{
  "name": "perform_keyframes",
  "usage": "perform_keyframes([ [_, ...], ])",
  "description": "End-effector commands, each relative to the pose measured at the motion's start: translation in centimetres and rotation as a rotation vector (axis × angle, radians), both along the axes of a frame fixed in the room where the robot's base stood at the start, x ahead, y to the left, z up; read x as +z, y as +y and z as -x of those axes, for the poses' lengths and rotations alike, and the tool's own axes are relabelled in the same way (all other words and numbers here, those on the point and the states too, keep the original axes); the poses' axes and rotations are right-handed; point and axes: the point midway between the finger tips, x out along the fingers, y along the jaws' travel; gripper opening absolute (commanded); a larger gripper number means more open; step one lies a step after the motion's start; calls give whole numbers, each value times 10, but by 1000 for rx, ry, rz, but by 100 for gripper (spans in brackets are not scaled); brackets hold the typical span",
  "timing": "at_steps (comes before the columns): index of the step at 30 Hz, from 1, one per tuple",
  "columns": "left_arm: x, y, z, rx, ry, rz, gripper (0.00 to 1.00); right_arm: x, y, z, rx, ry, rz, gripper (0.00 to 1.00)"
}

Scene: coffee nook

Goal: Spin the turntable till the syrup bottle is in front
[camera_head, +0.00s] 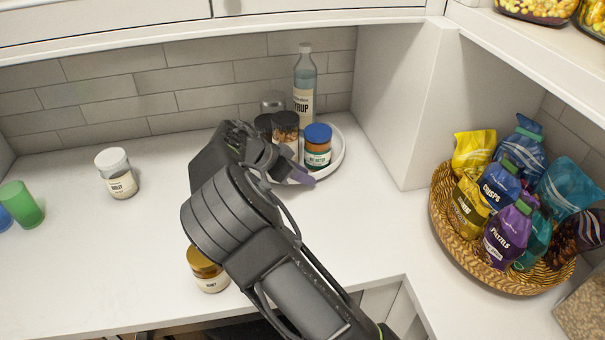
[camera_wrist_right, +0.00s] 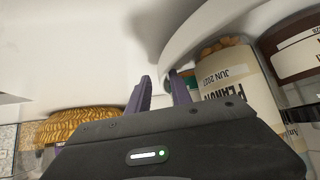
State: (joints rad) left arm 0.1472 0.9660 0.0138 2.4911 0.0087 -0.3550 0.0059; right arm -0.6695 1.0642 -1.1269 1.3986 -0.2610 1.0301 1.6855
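The white round turntable (camera_head: 338,158) stands on the counter in the back corner. The syrup bottle (camera_head: 304,88), tall and clear with a cream label, stands upright at its back. A blue-lidded jar (camera_head: 318,146) is at its front right, with dark-lidded jars (camera_head: 285,128) to the left. My right gripper (camera_head: 303,180) is at the turntable's front edge, partly hidden by my arm. In the right wrist view its purple fingers (camera_wrist_right: 160,92) are apart, and the right finger is close to the turntable rim (camera_wrist_right: 190,45); I cannot tell whether they touch. My left gripper is not in view.
A white-lidded jar (camera_head: 117,174) and a green cup (camera_head: 21,204) stand on the left counter. A gold-lidded jar (camera_head: 208,272) is near the front edge below my right arm. A wicker basket (camera_head: 450,235) of bags is at right. The middle-left counter is clear.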

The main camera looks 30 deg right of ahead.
Motion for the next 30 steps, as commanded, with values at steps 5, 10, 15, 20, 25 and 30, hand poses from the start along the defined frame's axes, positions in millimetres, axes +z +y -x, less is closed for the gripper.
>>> perform_keyframes([
  [5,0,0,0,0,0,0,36,0,0,0,0,0,0,11],
  [10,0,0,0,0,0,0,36,0,0,0,-1,1,-1,0],
  [15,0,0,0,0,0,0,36,0,0,1,-3,4,-1,0],
  [20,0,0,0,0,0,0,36,-1,1,2,-4,6,-2,0],
  [25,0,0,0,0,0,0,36,-2,1,2,-4,8,-3,0],
  [30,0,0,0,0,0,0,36,-2,2,3,-4,10,-4,0],
])
